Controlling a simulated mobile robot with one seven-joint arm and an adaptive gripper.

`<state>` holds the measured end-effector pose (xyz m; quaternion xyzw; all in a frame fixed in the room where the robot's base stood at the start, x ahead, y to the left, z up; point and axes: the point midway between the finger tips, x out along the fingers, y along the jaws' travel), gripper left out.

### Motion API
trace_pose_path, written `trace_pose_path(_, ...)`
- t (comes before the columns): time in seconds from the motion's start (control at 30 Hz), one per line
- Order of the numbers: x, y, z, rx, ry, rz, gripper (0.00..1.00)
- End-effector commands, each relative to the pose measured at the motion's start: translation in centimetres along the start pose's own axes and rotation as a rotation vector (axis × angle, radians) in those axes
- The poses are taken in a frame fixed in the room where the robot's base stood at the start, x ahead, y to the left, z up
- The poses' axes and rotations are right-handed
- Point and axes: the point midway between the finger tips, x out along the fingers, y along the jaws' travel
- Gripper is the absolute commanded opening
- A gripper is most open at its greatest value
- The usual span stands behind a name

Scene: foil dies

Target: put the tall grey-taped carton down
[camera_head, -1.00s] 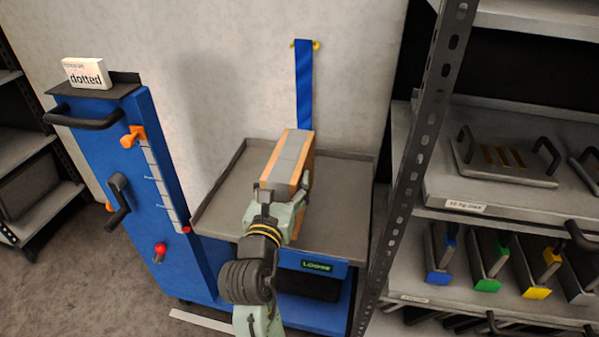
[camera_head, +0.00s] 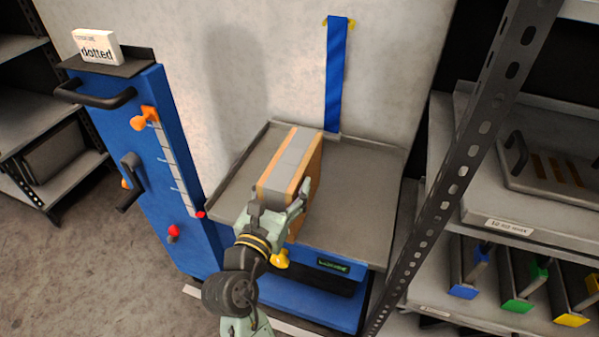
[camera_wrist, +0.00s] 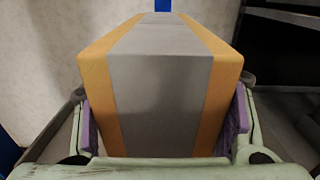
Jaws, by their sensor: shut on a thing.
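The tall grey-taped carton (camera_head: 287,165) is orange-brown with a wide grey tape band. It is over the grey tray top (camera_head: 355,205) of the blue lift cart; I cannot tell whether its underside touches the tray. My gripper (camera_head: 277,200) is shut on the carton's near end. In the wrist view the carton (camera_wrist: 160,85) fills the middle, with a purple finger pad against each side. The carton's underside and far end are hidden.
The cart's blue column (camera_head: 150,150) with a crank and handle stands left, bearing a white box marked dotted (camera_head: 97,48). A blue strap (camera_head: 337,75) hangs on the wall behind. A shelf rack post (camera_head: 460,160) stands close at right. The tray's right part is clear.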

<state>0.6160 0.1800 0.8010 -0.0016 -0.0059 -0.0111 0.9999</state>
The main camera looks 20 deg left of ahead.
Motion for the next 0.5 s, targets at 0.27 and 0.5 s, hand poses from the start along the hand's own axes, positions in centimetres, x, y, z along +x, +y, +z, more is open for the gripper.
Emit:
trace_pose_path(0.27, 5.1, 1.5, -0.1, 0.000, -0.006, -0.001, 0.10)
trace_pose_path(0.5, 10.7, 3.4, -0.8, -0.001, -0.005, 0.001, 0.10)
